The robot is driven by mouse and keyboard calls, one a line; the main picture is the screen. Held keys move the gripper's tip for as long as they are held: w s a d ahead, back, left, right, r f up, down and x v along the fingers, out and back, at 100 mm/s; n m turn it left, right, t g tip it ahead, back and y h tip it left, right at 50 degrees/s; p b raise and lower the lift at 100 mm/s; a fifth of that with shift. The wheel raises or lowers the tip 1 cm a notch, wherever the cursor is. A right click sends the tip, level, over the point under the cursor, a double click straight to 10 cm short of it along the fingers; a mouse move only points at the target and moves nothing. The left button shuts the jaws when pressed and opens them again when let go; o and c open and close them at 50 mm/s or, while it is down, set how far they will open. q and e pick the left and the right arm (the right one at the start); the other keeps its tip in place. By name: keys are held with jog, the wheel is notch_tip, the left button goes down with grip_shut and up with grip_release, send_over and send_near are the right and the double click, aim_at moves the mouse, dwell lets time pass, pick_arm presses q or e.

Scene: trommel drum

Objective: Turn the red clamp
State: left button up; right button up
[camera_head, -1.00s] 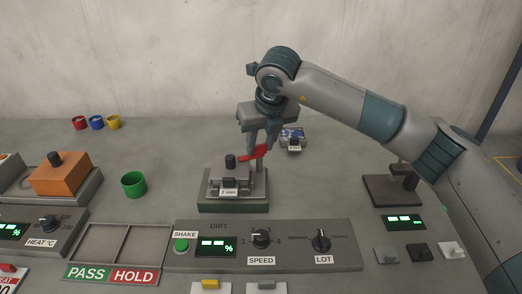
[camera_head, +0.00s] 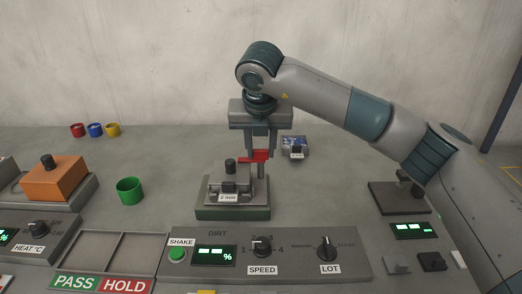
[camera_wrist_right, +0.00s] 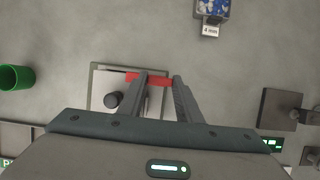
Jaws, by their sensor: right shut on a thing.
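The red clamp (camera_head: 252,156) is a flat red bar on a short grey post at the back right of the sieve unit (camera_head: 233,212), which carries a "2 mm" label and a black knob. My right gripper (camera_head: 261,154) points down over the post and is shut on the red clamp. In the right wrist view the red clamp (camera_wrist_right: 156,79) runs across between the two fingers of my right gripper (camera_wrist_right: 160,80), its left end reaching past the left finger. My left gripper is in neither view.
A control panel (camera_head: 300,243) with SHAKE, SPEED and LOT stands in front. A green cup (camera_head: 130,191) and an orange block (camera_head: 56,178) are at left. A "4 mm" box (camera_head: 294,146) sits behind right. The table between is mostly clear.

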dwell(0.3)
jog(key=o, duration=1)
jog(key=shift+o, duration=0.2)
jog(key=shift+r, duration=0.1)
jog(key=v, duration=1.7)
jog(key=shift+s+b, duration=0.15)
jog(key=shift+b, duration=0.15)
jog(key=shift+r, duration=0.15)
